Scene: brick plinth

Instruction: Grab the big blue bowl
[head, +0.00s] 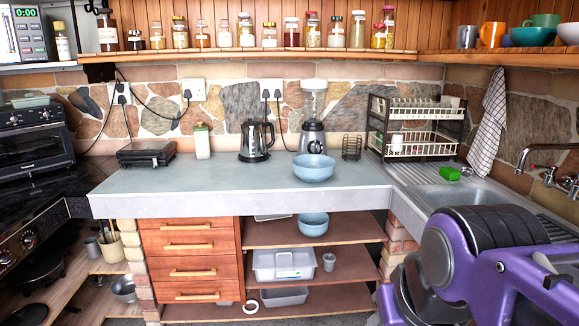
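A big light-blue bowl (313,168) stands upright on the grey countertop (190,182), right of the middle and in front of the blender (312,135). It looks empty, though little of its inside shows. A similar, smaller-looking blue bowl (313,224) sits on the wooden shelf below the counter. My purple arm shows at the lower right in front of the sink side, apart from both bowls. My gripper itself is out of view.
A kettle (257,141), sandwich press (146,153) and wire holder (352,147) stand along the back. A dish rack (415,127) and sink (460,195) are at right. The counter left of the bowl is clear. Jars line the shelf above.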

